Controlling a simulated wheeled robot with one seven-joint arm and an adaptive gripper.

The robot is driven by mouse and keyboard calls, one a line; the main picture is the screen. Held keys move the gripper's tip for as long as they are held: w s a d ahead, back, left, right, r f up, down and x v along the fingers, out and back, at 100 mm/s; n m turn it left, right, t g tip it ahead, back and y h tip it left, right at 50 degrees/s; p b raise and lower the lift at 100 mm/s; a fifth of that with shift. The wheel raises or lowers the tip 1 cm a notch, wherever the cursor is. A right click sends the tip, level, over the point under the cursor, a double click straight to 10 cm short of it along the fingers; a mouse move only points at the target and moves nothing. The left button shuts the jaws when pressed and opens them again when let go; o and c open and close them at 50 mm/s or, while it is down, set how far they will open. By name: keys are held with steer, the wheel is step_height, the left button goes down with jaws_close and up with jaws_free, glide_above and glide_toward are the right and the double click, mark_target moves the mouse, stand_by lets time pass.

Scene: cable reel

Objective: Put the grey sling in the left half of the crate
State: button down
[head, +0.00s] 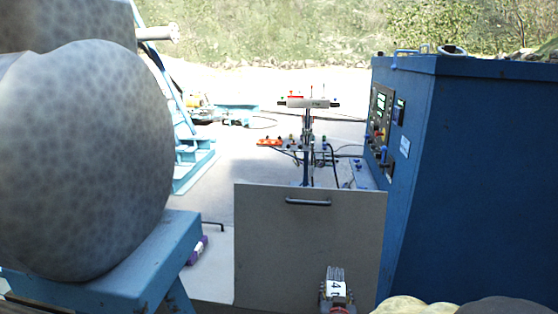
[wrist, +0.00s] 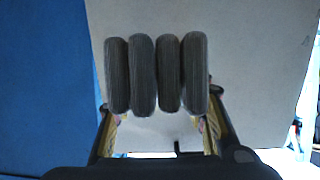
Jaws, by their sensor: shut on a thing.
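The grey sling (head: 335,273), a bundle of thick grey folds with a white tag, is at the bottom centre of the head view. In the wrist view the sling (wrist: 155,75) shows as several upright grey rolls side by side. My gripper (head: 338,303) is shut on it, with one finger at each side of the bundle in the wrist view (wrist: 158,125). The sling is held up in front of a pale panel. I cannot make out the crate or its left half in either view.
The pale panel (head: 300,245) with a dark handle stands upright ahead. A tall blue cabinet (head: 470,180) is at the right. A large grey rounded body (head: 80,160) on a blue stand (head: 110,270) fills the left. Pale rounded lumps (head: 410,306) show at the bottom right.

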steer(key=s+d+f+n+y, duration=0.1)
steer(key=s+f, duration=0.3)
steer(key=f, duration=0.5)
steer(key=s+d+f+n+y, duration=0.1)
steer(key=s+f, duration=0.4)
steer(key=f, duration=0.4)
steer(key=shift+d+f, duration=0.1)
steer(key=shift+f, duration=0.1)
